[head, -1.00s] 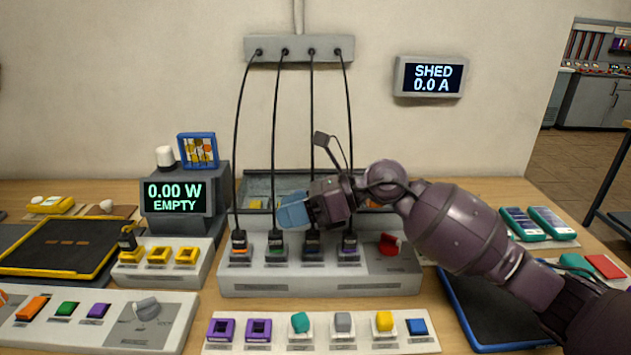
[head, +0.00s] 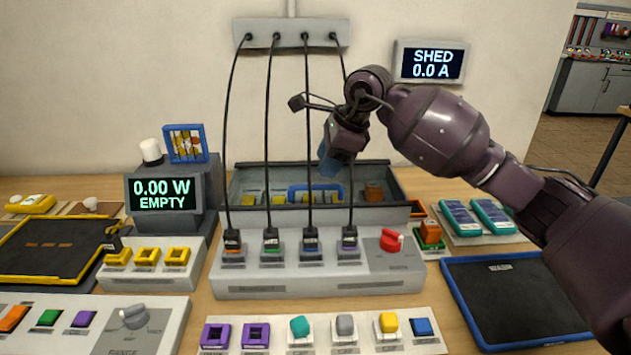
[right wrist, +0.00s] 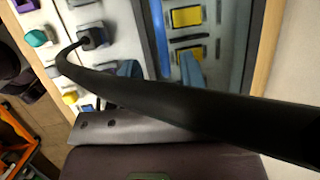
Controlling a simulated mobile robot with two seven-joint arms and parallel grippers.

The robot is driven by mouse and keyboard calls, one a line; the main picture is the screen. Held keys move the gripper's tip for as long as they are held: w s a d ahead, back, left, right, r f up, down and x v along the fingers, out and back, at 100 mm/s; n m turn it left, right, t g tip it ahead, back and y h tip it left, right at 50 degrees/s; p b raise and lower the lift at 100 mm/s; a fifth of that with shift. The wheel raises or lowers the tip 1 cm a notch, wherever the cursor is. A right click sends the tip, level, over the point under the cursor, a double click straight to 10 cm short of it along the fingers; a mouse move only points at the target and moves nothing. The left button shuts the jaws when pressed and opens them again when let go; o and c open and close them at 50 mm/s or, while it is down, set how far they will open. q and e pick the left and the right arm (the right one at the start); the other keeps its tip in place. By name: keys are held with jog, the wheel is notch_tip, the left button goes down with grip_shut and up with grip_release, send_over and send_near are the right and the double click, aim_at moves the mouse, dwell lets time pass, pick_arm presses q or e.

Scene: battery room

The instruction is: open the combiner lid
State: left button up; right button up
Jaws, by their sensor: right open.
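The combiner is a dark grey box (head: 398,181) at the back of the bench, behind the row of plugged cables. Its lid looks like a clear pane, lying shut, with yellow and orange parts showing through. A blue bar handle (head: 297,190) is on the lid. My right gripper (head: 331,167) hangs just above the handle's right part, open and empty; I cannot tell whether it touches. In the right wrist view its blue fingers (right wrist: 160,72) stand apart with a blue bar (right wrist: 158,35) beyond them. My left gripper is out of view.
Several black cables (head: 270,130) run from the wall strip (head: 290,33) to the plug panel (head: 230,284), in front of the box. One cable (right wrist: 190,103) crosses close before the wrist camera. A red switch (head: 391,241) and a black tray (head: 515,300) are at right.

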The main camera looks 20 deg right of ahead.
aim_at(316, 186)
jog(key=shift+b+x, duration=0.3)
jog(key=shift+x, duration=2.85)
jog(key=shift+c, duration=0.3)
grip_shut()
